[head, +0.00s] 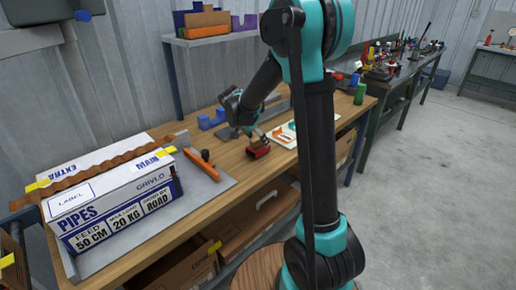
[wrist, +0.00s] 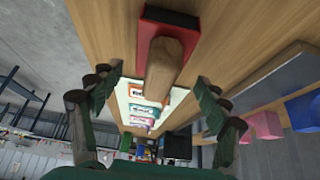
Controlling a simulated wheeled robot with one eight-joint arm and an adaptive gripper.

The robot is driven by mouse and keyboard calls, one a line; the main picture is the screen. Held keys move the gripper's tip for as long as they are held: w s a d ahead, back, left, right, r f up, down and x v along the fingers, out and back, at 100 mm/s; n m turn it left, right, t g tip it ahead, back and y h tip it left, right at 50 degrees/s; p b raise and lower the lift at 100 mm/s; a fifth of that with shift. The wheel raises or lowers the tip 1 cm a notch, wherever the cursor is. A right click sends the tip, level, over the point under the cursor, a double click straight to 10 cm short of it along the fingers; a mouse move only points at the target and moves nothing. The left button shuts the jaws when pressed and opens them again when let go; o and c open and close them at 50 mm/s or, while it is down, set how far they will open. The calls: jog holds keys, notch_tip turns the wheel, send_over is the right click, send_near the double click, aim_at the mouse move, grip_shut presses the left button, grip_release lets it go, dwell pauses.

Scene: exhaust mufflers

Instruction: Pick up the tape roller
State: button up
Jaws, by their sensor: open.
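A red tool with a rounded brown wooden handle, which looks like the tape roller (head: 258,150), lies on the wooden bench (head: 232,160) near its front edge. In the wrist view the tape roller (wrist: 165,55) is at top centre, its handle pointing toward the camera between the fingers. My gripper (head: 262,136) is just above the tape roller, tilted down. In the wrist view my gripper (wrist: 157,88) is open, one finger on each side of the handle with gaps, and nothing is gripped.
A white sheet or tray with coloured labels (head: 286,133) lies just right of the roller. A grey plate with an orange-handled tool (head: 202,163) and a large PIPES box (head: 115,200) are at left. Blue blocks (head: 211,119) stand behind. A green cylinder (head: 360,93) is at the bench's far right.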

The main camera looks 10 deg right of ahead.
aim_at(261, 144)
jog(key=x, duration=0.4)
jog(key=shift+d+f, duration=0.1)
jog(key=shift+f, duration=0.05)
jog(key=c, duration=1.4)
